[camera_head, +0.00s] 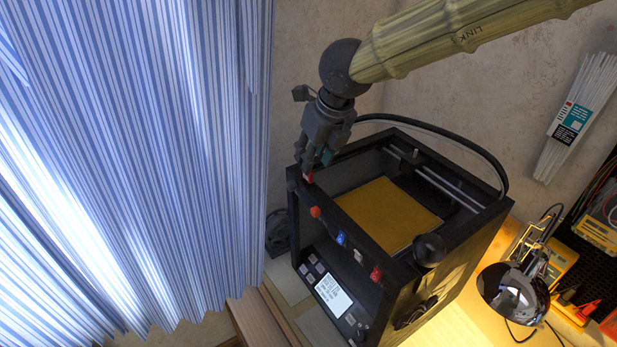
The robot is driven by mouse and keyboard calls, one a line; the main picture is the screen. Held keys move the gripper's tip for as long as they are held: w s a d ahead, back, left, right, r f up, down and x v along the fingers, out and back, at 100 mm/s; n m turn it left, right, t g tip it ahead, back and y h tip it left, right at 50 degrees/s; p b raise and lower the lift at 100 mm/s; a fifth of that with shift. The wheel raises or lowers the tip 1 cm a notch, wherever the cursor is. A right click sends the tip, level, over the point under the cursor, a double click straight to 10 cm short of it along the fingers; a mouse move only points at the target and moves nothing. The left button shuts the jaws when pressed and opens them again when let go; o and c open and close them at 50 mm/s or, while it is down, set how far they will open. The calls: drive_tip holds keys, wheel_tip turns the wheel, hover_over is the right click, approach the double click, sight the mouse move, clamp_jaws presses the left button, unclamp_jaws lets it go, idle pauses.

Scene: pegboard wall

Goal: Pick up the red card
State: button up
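My gripper (309,168) points down at the near left corner of a black box-shaped machine frame (432,137). A small red piece (308,178) shows right at its fingertips; I cannot tell whether the fingers hold it or only touch or overlap it. Another small red piece (376,274) sits lower right along the machine's front top bar, apart from my gripper. Both are too small to tell which is the red card. The gap between the fingers is hidden at this angle.
A yellow-brown plate (388,214) lies inside the frame. A black cable (470,142) arcs behind. A striped curtain (150,130) hangs left; a lamp (513,291) stands right.

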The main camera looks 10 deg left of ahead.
sight(308, 179)
drive_tip(key=shift+w+f, duration=0.2)
drive_tip(key=shift+s+a+f+p, duration=0.25)
drive_tip(key=shift+s+f+p, duration=0.15)
drive_tip(key=shift+p, duration=0.25)
drive_tip(key=shift+a+f, duration=0.2)
drive_tip(key=shift+f, duration=0.1)
drive_tip(key=shift+p+x, duration=0.55)
drive_tip(key=shift+x, duration=0.9)
drive_tip(key=shift+w+d, duration=0.1)
drive_tip(key=c, duration=0.6)
clamp_jaws()
